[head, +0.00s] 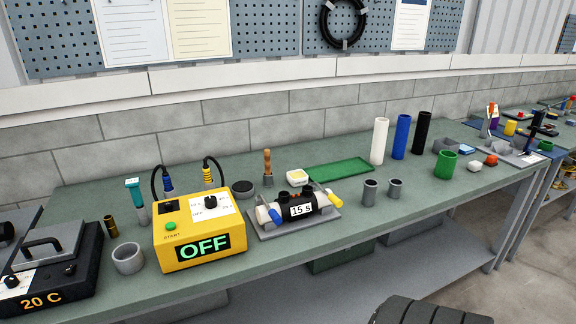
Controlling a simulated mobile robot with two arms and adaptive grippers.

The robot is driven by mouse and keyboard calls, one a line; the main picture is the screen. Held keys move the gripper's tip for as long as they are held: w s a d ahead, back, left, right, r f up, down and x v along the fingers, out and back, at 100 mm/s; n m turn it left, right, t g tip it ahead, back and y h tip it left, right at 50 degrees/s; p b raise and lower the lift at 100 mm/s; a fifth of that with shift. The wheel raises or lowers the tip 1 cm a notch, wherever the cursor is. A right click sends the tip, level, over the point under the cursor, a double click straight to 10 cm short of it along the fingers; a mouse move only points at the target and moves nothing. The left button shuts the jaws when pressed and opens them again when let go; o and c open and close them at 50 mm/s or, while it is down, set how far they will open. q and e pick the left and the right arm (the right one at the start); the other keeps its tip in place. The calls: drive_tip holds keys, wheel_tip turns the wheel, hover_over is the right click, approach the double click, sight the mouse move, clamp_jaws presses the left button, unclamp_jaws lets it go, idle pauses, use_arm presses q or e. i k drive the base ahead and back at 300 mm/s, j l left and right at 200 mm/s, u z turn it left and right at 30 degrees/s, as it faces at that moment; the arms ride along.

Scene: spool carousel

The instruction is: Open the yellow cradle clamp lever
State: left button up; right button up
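A grey cradle (265,234) sits on the green bench, right of the yellow control box. A black cylinder (297,205) marked "15 S" lies across it. A yellow lever-like piece (335,199) is at the right end of the cradle, partly white at its tip. I cannot tell for sure whether this clamp lever is open or shut. A blue piece (275,216) and a white piece (262,214) are at the cradle's left end. Neither of my grippers is in view.
The yellow box (188,254) reading "OFF" stands close left of the cradle. Grey cups (370,190) stand to its right. A wooden-handled tool (267,168), a white dish (297,177) and a green tray (341,169) are behind. The bench edge in front is clear.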

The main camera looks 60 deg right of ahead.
sight(335, 200)
drive_tip(key=z, duration=2.05)
